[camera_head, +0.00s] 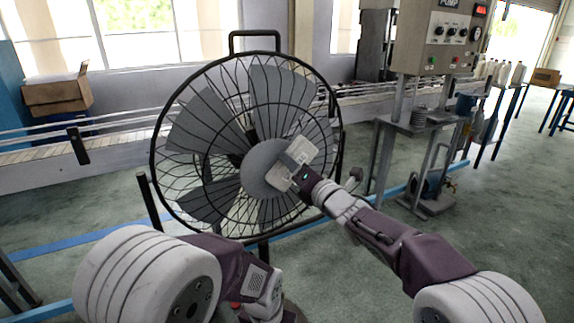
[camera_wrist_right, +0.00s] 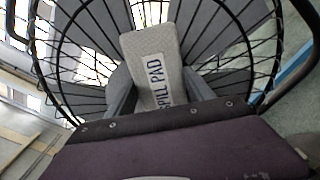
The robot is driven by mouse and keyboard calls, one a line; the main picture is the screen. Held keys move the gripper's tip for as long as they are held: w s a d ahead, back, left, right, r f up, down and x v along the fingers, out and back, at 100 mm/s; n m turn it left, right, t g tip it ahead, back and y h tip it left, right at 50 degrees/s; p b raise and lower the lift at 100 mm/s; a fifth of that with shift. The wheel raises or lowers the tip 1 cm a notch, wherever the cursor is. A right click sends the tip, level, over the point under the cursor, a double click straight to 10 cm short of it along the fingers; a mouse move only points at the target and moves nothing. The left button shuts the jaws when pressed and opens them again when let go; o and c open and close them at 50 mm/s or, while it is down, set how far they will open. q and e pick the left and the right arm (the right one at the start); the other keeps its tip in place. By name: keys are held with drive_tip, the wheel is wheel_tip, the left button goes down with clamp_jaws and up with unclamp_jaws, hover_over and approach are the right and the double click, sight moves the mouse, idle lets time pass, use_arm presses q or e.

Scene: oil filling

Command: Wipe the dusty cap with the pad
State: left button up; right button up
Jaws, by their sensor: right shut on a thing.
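A light grey pad (camera_head: 299,151) is held by my right gripper (camera_head: 294,176) in front of the fan. In the right wrist view the pad (camera_wrist_right: 154,45) carries a label reading SPILL PAD, and grey fingers of my right gripper (camera_wrist_right: 160,90) flank it. The round grey cap (camera_head: 258,172) is at the centre of the fan's wire guard. The pad overlaps the cap's upper right in the head view; I cannot tell whether they touch. Dust on the cap is not discernible. In the wrist view the pad hides the cap. My left gripper is not visible.
The large black-framed fan (camera_head: 205,128) stands on the floor ahead. A pump control panel (camera_head: 440,40) with a small bench (camera_head: 415,122) stands to the right. A conveyor (camera_head: 100,145) runs behind. A cardboard box (camera_head: 56,92) is at the left. Green floor is open at right.

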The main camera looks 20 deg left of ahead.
drive_tip(key=shift+w+d, duration=0.3)
drive_tip(key=shift+w, duration=0.05)
drive_tip(key=shift+b+v, duration=1.9)
drive_tip(key=shift+v, duration=1.05)
drive_tip(key=b+v, duration=0.1)
drive_tip(key=v, duration=0.2)
